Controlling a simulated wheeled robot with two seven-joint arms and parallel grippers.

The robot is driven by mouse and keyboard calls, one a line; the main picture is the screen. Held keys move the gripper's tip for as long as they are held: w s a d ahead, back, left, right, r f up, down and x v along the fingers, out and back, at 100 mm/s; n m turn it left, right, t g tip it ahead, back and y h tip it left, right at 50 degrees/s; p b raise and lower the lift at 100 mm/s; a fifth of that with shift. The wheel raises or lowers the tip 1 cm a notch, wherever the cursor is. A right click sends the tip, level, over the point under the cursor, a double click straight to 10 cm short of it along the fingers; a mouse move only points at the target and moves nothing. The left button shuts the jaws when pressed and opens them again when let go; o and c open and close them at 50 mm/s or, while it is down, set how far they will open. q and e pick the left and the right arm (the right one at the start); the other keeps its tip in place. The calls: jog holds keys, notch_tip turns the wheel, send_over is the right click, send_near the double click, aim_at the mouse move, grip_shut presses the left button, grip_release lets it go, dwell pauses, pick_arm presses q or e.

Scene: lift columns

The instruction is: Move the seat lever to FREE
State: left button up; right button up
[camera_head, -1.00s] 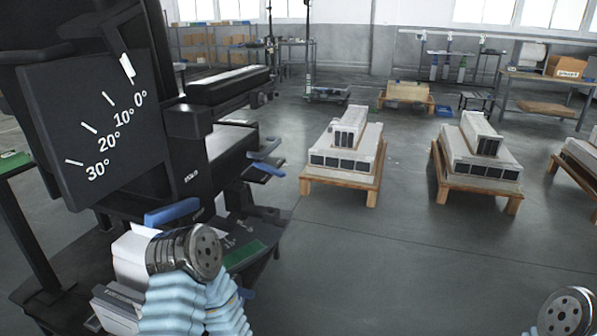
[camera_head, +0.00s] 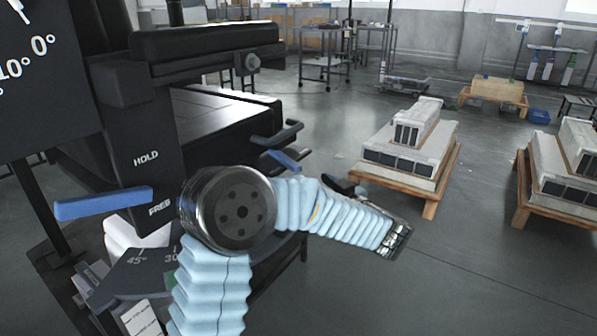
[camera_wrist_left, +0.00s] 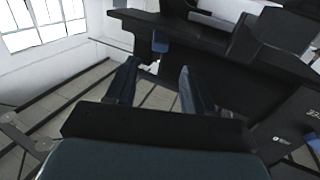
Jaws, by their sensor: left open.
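The black seat unit's column (camera_head: 140,150) carries the words HOLD above and FREE below. A blue lever (camera_head: 103,203) sticks out to the left of it, its right end close to FREE. Another blue handle (camera_head: 280,161) is on the unit's right side. My left arm rises in front of the unit and bends right; its gripper cannot be made out clearly in the head view. In the left wrist view my left gripper (camera_wrist_left: 158,68) is open and empty. A blue piece (camera_wrist_left: 160,42) shows just beyond its fingertips; I cannot tell which handle it is. My right gripper is out of view.
An angle dial panel (camera_head: 45,75) stands at the upper left. A lower plate (camera_head: 135,275) with angle marks is partly behind my arm. Pallets with grey blocks (camera_head: 405,165) stand on the floor at the right. The floor at the lower right is clear.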

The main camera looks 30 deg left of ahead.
aim_at(299, 170)
pick_arm(q)
jog(key=x, duration=0.9)
jog(key=shift+w, duration=0.1)
jog(key=shift+c, duration=0.3)
grip_shut()
